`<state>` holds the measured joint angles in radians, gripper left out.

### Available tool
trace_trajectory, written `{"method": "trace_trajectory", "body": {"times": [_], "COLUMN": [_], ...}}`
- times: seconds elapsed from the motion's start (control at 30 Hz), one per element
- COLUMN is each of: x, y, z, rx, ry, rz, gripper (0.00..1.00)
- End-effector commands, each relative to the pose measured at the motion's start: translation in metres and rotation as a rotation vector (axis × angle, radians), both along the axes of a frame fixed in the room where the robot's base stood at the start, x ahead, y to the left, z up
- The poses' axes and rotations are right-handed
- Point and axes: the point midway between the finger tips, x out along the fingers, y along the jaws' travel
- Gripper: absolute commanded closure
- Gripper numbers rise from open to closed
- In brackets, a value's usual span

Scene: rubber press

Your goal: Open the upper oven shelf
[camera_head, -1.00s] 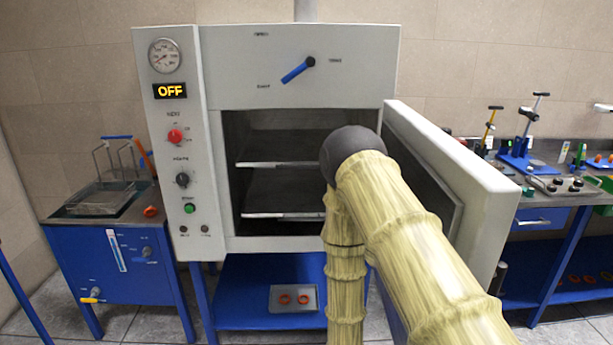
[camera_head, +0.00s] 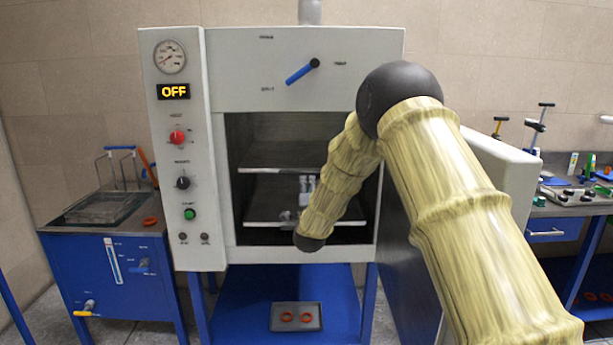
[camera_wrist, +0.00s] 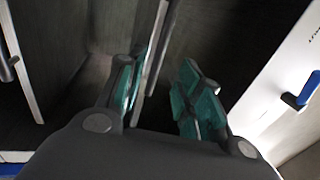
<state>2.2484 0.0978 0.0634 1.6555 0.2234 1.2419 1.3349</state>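The oven (camera_head: 305,85) stands in the middle of the head view with its chamber exposed. The upper shelf (camera_head: 270,158) is a dark plate with a pale front edge and sits inside the chamber. The lower shelf (camera_head: 265,208) is below it. My gripper shows partly in the head view, in front of the chamber below the upper shelf's edge, with my forearm hiding part of it. In the wrist view my gripper (camera_wrist: 160,92) has its teal-padded fingers apart. A pale shelf edge (camera_wrist: 157,45) runs between them, nearer the left finger; I cannot tell whether it touches.
The oven door (camera_head: 510,175) stands open on the right, close behind my arm. A blue lever (camera_head: 300,74) is on the oven's upper front. A blue tank (camera_head: 85,280) stands left.

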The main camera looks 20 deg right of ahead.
Motion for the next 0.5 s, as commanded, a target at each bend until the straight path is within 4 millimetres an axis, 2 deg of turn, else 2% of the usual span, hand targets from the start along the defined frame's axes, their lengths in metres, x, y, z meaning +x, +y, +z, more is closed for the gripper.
{"method": "trace_trajectory", "body": {"times": [0.3, 0.5], "x": [0.048, 0.072], "y": [-0.013, -0.021], "z": [0.012, 0.017], "rx": [-0.002, -0.003], "ry": [0.001, 0.002], "rz": [0.001, -0.001], "gripper": [0.65, 0.65]}}
